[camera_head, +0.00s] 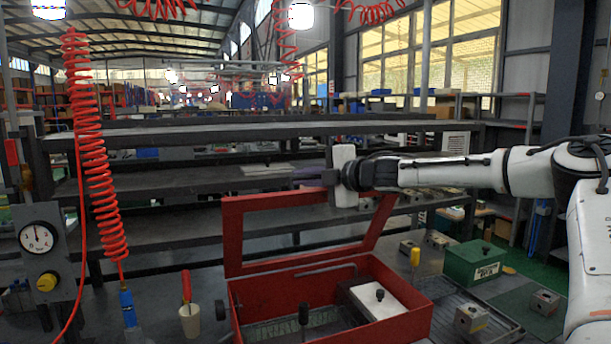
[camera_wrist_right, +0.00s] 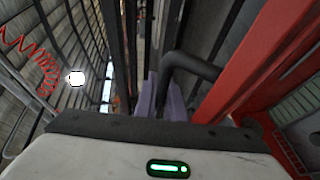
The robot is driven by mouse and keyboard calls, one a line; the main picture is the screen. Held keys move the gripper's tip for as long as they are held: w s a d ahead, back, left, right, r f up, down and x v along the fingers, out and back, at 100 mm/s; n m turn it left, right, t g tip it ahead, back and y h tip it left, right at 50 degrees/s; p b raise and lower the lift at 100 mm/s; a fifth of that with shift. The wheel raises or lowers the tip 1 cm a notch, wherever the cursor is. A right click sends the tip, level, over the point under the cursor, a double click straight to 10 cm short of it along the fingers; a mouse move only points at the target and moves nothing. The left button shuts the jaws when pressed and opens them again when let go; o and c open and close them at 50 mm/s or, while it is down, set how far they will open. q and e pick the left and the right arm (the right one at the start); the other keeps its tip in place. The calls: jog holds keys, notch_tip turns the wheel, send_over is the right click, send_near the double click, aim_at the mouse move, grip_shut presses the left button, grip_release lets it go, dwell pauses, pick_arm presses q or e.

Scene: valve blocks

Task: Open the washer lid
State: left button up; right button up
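The red washer box (camera_head: 330,326) stands on the bench in the head view, its top uncovered. Its red lid frame (camera_head: 233,240) stands raised along the back of the box. My right gripper (camera_head: 308,178) is at the upper edge of the lid, with its white body partly in front of the lid's right side. In the right wrist view, the purple fingers (camera_wrist_right: 163,100) look close together beside a dark curved bar (camera_wrist_right: 195,66) near the red lid (camera_wrist_right: 265,65). I cannot tell whether they grip the bar. My left gripper is not in view.
A white block (camera_head: 378,299) with a black knob sits inside the box. A green box (camera_head: 475,263) and metal valve blocks (camera_head: 471,318) lie to the right. A white cup (camera_head: 190,321) and a gauge panel (camera_head: 38,240) are left. Grey shelves (camera_head: 150,185) stand behind.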

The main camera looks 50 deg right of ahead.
jog(key=shift+f, duration=0.3)
jog(key=shift+s+d+r, duration=0.2)
jog(key=shift+s+r, duration=0.2)
jog(key=shift+r, duration=0.15)
jog(key=shift+s+d+r, duration=0.2)
jog(key=shift+s+r, duration=0.15)
jog(key=shift+r, duration=0.2)
jog(key=shift+s+d+r, duration=0.15)
jog(key=shift+s+r, duration=0.25)
jog(key=shift+r, duration=0.4)
jog(key=shift+s+d+r, duration=0.1)
jog(key=shift+s+r, duration=0.3)
jog(key=shift+r, duration=0.35)
jog(key=shift+o, duration=0.2)
jog(key=shift+s+d+r, duration=0.1)
jog(key=shift+s+r, duration=0.65)
jog(key=shift+r, duration=0.1)
jog(key=o, duration=0.6)
jog(key=shift+s+d+r, duration=0.1)
jog(key=shift+s+r, duration=0.85)
jog(key=shift+s, duration=0.05)
jog(key=shift+s+r, duration=0.15)
jog(key=shift+s, duration=0.05)
jog(key=c, duration=0.6)
jog(key=shift+s+a+f, duration=0.2)
jog(key=shift+s+a, duration=0.1)
jog(key=shift+s, duration=0.35)
jog(key=shift+b+v, duration=0.75)
jog(key=shift+v, duration=3.75)
